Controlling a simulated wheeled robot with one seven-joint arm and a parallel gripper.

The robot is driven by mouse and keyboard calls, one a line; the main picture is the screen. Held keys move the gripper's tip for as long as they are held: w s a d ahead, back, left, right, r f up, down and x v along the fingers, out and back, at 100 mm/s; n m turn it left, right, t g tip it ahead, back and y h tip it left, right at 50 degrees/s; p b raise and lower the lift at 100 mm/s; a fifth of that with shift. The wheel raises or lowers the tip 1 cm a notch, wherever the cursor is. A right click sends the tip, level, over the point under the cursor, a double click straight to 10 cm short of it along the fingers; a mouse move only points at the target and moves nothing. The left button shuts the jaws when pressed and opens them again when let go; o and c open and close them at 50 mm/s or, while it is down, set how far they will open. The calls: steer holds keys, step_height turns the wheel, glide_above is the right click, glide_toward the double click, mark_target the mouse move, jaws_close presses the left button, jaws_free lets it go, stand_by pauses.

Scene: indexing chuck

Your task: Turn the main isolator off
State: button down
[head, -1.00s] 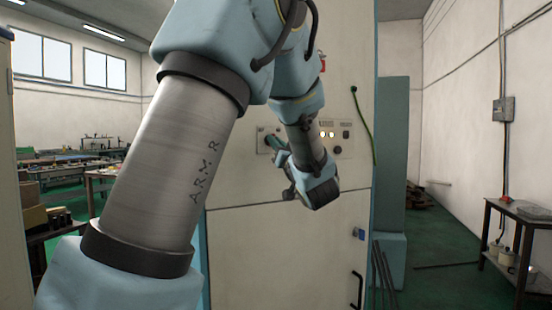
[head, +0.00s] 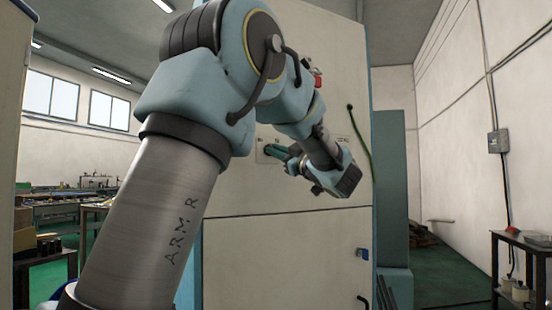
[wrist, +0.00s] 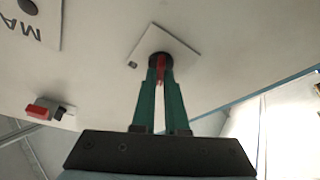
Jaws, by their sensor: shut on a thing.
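In the wrist view a red handle (wrist: 161,66) stands on a round black boss in the middle of a pale square plate (wrist: 181,42) on the cabinet face. The green fingers of my gripper (wrist: 160,74) are shut on this handle, one on each side. The handle lies roughly upright in that picture; part of it is hidden between the fingers. In the head view my gripper (head: 271,151) reaches the plate (head: 262,157) on the cabinet front from the right. The handle itself cannot be made out there. No on or off mark is readable.
A label with large letters "MA" (wrist: 25,38) and a red-and-grey fitting (wrist: 48,109) are on the cabinet in the wrist view. A side table (head: 520,238) stands right.

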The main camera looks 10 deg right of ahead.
stand_by(0.3)
steer(key=c, duration=0.9)
jaws_free()
steer(key=shift+c, duration=0.2)
steer(key=shift+s, duration=0.1)
steer(key=b+v, duration=0.2)
steer(key=v, duration=0.8)
steer(key=shift+s+d+f+b, duration=0.2)
steer(key=shift+d+b, duration=0.05)
steer(key=shift+b, duration=0.05)
